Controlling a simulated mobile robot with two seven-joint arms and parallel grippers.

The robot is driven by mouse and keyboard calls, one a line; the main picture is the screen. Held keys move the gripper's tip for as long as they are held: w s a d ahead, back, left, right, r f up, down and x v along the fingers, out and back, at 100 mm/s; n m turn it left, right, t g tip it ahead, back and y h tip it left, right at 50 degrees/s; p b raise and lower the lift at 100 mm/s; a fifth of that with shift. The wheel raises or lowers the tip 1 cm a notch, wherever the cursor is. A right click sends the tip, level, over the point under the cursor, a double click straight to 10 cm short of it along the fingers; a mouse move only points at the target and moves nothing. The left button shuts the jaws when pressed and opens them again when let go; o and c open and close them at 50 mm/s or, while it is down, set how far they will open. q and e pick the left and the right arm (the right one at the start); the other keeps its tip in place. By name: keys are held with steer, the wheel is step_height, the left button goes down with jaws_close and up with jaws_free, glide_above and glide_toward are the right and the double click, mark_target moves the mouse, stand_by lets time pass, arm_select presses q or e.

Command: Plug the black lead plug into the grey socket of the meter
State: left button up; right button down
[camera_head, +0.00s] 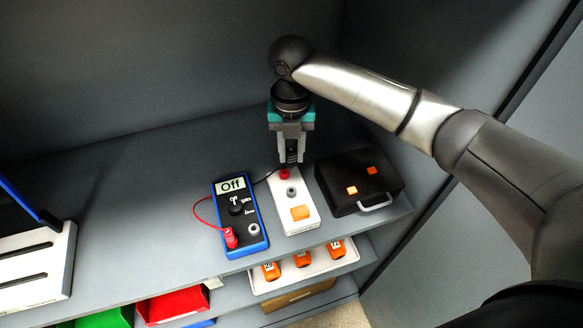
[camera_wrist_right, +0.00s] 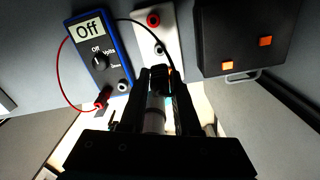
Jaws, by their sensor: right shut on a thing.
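The blue meter (camera_head: 240,216) lies on the shelf and its display reads Off. It also shows in the wrist view (camera_wrist_right: 100,55). Its grey socket (camera_head: 254,230) is empty; it shows in the wrist view too (camera_wrist_right: 122,87). A red plug (camera_head: 231,238) sits at the meter's other socket, with a red lead looping left. My right gripper (camera_head: 291,157) is shut on the black lead plug (camera_wrist_right: 159,82), above the far end of a white box and apart from the meter. A black lead (camera_wrist_right: 140,22) runs from the plug toward the meter's far end. My left gripper is not in view.
The white box (camera_head: 305,227) with red and grey sockets and an orange button lies right of the meter. A black case (camera_head: 345,180) with orange latches stands further right. Orange items sit in a tray (camera_head: 338,263) below. The shelf left of the meter (camera_head: 140,200) is clear.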

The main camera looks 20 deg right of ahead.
mark_target(291, 149)
step_height(291, 149, up, 7)
steer(key=shift+r, duration=0.1)
steer(key=shift+r+p, duration=0.45)
steer(key=shift+p, duration=0.25)
steer(key=shift+r+p, duration=1.15)
steer(key=shift+p, duration=0.75)
steer(key=shift+f, duration=0.1)
